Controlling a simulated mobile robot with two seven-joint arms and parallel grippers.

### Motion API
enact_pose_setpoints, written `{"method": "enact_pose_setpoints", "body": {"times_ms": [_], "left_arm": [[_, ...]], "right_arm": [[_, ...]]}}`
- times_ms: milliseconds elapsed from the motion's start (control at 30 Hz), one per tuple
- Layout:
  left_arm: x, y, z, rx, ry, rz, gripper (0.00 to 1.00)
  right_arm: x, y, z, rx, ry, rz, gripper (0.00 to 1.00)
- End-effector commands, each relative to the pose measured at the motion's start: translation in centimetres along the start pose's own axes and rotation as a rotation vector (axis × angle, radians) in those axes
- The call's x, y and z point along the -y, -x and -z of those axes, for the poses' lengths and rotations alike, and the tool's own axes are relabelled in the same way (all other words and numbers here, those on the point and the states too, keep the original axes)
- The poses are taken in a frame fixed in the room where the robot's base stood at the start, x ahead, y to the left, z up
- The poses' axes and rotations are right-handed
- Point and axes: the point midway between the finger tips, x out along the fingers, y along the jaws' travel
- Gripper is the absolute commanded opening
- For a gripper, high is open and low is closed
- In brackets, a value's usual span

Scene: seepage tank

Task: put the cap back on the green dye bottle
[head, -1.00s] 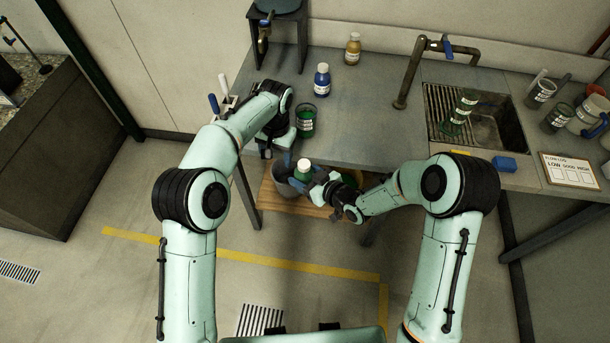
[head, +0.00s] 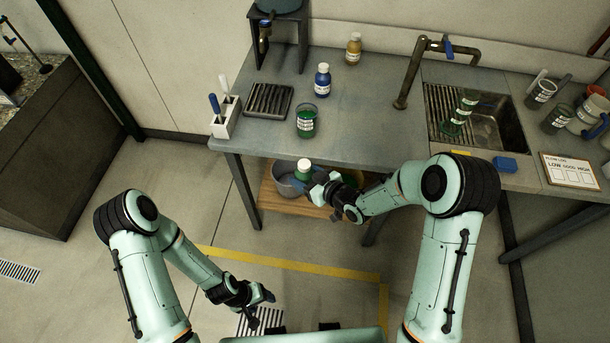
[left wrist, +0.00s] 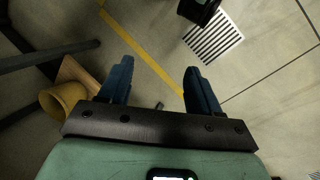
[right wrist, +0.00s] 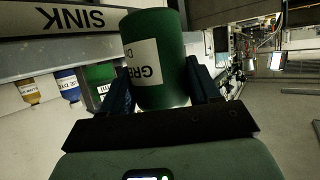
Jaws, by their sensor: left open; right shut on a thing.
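The green dye bottle (head: 302,175) is upright in my right gripper (head: 320,188), in front of the bench edge and above a grey bucket. A pale top like a white cap (head: 304,164) shows on it in the head view; how well it is seated is too small to tell. In the right wrist view the bottle (right wrist: 158,65) and its label show upside down between the fingers, its top mostly hidden. My left gripper (head: 262,304) is low over the floor, far from the bottle. Its fingers are apart and empty in the left wrist view (left wrist: 160,75).
A beaker of green liquid (head: 306,122), a blue bottle (head: 322,80) and an amber bottle (head: 353,48) stand on the bench. A rack (head: 268,100) and white holder (head: 226,119) are at left. The grey bucket (head: 285,186) stands on a low wooden shelf. The sink (head: 495,128) is at right.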

Motion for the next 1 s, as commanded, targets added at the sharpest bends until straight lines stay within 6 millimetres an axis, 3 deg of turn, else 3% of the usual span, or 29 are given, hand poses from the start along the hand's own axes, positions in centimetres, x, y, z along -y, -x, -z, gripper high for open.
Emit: {"method": "enact_pose_setpoints", "body": {"times_ms": [167,567,767,1000], "left_arm": [[0.6,0.2,-1.4,-0.006,0.033,0.006,0.63],[0.6,0.2,-1.3,-0.007,0.032,0.006,0.63],[0.6,0.2,-1.3,-0.007,0.032,0.006,0.63],[0.6,0.2,-1.3,-0.007,0.032,0.006,0.63]], "right_arm": [[0.0,0.0,0.1,-0.001,0.000,0.000,0.00],[-0.7,0.6,0.4,-0.011,-0.024,-0.044,0.00],[-4.4,4.1,1.2,-0.036,-0.139,-0.282,0.00],[-8.2,9.3,0.3,-0.020,-0.244,-0.571,0.00]]}}
